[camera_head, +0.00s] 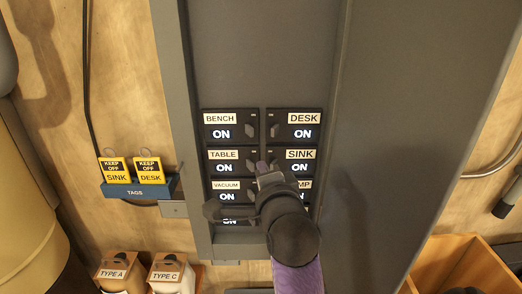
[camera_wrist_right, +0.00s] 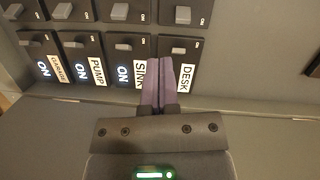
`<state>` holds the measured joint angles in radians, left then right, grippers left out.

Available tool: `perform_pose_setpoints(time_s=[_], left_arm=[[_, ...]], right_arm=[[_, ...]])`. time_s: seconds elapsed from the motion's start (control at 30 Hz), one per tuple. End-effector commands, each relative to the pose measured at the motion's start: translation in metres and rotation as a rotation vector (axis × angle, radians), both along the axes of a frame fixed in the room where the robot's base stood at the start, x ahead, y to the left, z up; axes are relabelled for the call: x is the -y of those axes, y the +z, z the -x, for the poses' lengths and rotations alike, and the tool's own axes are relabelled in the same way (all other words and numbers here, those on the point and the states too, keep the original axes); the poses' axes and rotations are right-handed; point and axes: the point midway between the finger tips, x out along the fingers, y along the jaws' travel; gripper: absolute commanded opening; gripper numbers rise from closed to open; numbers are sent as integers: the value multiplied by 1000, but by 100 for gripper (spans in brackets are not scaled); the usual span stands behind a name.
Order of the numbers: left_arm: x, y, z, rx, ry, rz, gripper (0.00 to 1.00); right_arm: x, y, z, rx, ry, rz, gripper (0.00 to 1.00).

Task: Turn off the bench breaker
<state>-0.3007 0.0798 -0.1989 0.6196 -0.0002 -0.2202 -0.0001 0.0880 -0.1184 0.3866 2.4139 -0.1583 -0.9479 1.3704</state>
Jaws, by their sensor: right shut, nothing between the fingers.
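The bench breaker (camera_head: 231,125) is at the top left of the breaker panel in the head view. Its label reads BENCH, its display reads ON, and its small dark lever is at its right side. My right gripper (camera_head: 263,167) is shut and empty, its purple fingertips below the bench breaker, between the table and sink breakers. In the right wrist view the shut fingers (camera_wrist_right: 166,68) lie between the SINK and DESK labels; whether they touch the panel I cannot tell. My left gripper is not in view.
The desk breaker (camera_head: 293,125), table breaker (camera_head: 223,161) and sink breaker (camera_head: 300,161) read ON. My right arm partly hides the lower breakers. The grey cabinet door (camera_head: 400,130) stands to the right. A blue tag holder (camera_head: 137,190) with yellow tags is on the left.

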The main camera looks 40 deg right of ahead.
Motion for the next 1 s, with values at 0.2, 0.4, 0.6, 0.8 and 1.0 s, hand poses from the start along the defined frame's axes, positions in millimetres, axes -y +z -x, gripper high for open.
perform_pose_setpoints(time_s=[0.2,0.4,0.6,0.8,1.0], left_arm=[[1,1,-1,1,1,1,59],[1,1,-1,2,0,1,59],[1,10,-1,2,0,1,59],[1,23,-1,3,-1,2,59],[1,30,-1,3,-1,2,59]], right_arm=[[14,24,3,155,-61,-102,0],[13,23,3,151,-58,-100,0],[24,25,-15,147,-57,-97,0],[46,26,-51,146,-55,-97,0],[60,24,-76,147,-55,-97,0]])
